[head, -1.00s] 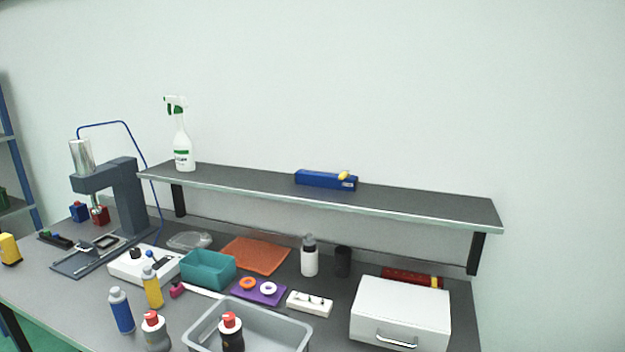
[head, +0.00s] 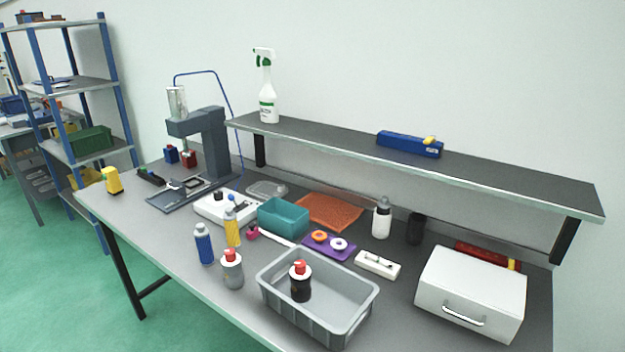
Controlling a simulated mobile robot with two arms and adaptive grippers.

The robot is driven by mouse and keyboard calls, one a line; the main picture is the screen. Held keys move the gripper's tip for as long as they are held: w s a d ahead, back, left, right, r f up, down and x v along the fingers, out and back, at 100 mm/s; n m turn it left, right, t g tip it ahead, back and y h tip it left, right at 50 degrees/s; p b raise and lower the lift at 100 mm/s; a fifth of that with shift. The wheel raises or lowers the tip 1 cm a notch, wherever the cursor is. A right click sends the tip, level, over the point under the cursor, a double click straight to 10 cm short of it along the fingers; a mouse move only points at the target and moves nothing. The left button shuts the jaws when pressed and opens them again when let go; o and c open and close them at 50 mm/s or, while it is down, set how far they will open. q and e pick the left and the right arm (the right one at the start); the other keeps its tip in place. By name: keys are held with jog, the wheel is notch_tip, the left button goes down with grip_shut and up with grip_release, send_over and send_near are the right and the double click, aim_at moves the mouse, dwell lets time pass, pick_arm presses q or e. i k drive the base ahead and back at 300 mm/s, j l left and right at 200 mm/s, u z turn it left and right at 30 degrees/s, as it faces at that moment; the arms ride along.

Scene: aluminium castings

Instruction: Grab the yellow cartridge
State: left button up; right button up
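A slim yellow cylinder with a pale narrow top, which looks like the yellow cartridge (head: 232,229), stands upright on the workbench (head: 190,283). It is in front of the white device with knobs (head: 214,207) and left of the teal bin (head: 284,218). A blue bottle (head: 204,246) and a grey bottle with a red cap (head: 232,270) stand close in front of it. Another yellow object (head: 113,181), squat and tapered, stands at the bench's left end. Neither of my grippers is in view.
A grey tray (head: 338,318) holds a dark red-capped bottle (head: 300,283). A press (head: 212,143) stands at the back left and a white box (head: 471,290) at right. A raised shelf (head: 500,180) spans the back. The bench's front left is clear.

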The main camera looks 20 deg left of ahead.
aim_at(229, 217)
jog(key=k+j+u, duration=0.1)
jog(key=j+u, duration=0.2)
jog(key=j, duration=0.45)
jog(key=j+u, duration=0.35)
jog(key=j, duration=0.4)
